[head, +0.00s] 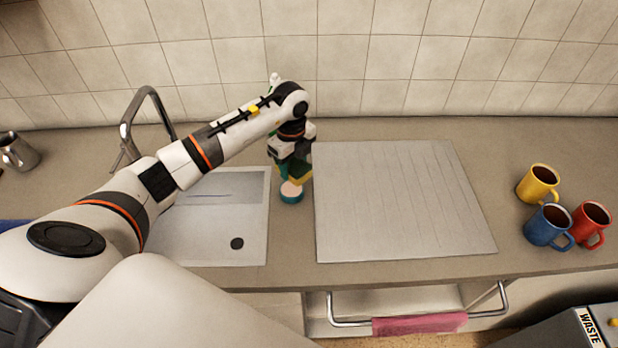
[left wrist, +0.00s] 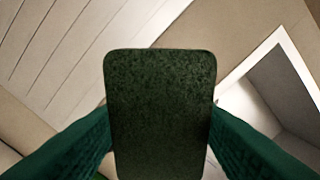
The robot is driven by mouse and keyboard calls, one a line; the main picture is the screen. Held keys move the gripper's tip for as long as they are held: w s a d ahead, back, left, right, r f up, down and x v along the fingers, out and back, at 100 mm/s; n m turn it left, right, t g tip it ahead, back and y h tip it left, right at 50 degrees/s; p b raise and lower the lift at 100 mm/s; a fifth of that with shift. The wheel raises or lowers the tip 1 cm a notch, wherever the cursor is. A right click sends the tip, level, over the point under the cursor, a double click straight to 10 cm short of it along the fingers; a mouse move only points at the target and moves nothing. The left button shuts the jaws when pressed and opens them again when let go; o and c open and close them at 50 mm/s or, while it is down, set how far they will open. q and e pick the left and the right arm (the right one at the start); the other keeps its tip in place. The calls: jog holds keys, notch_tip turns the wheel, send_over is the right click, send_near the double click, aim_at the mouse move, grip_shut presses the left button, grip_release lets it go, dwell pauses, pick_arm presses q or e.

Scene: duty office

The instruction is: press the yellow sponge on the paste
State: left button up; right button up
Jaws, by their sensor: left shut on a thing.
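The yellow sponge (head: 303,180) shows as a small yellow patch under my left gripper (head: 293,172) in the head view. In the left wrist view its dark green scouring face (left wrist: 160,110) fills the middle, between two green fingers. My left gripper is shut on the sponge and points down. The paste (head: 291,188) is a pale pinkish surface in a small round teal tub, on the narrow counter strip between sink and drainboard. The sponge is at or just above the tub's back edge; I cannot tell whether they touch. The left wrist view hides the paste. My right gripper is out of view.
The sink (head: 257,225) with its tap (head: 128,130) lies left of the tub, and the ribbed drainboard (head: 400,200) lies right. Yellow (head: 536,186), blue (head: 546,226) and red (head: 590,222) mugs stand far right. A metal cup (head: 18,152) stands far left.

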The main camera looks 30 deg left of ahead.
aim_at(291, 189)
pick_arm(q)
jog(key=shift+a+f, duration=0.1)
jog(key=shift+a, duration=0.15)
jog(key=shift+s+a+f+b, duration=0.1)
jog(key=shift+a+f+b, duration=0.1)
jog(key=shift+f+b, duration=0.25)
jog(key=shift+s+a+f+b, duration=0.1)
jog(key=shift+a+f+b, duration=0.15)
jog(key=shift+f, duration=0.2)
jog(key=f+b, duration=0.2)
jog(key=shift+w+d+f, duration=0.1)
jog(key=shift+d+f, duration=0.1)
jog(key=shift+f, duration=0.1)
jog(key=shift+f+b, duration=0.65)
jog(key=shift+f, duration=0.1)
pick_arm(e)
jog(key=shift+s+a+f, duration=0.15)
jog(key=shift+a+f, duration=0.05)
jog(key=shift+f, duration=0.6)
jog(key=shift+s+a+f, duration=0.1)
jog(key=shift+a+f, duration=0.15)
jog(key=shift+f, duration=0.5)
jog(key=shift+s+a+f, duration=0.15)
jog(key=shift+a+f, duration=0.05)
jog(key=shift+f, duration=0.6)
pick_arm(q)
jog(key=shift+f, duration=0.1)
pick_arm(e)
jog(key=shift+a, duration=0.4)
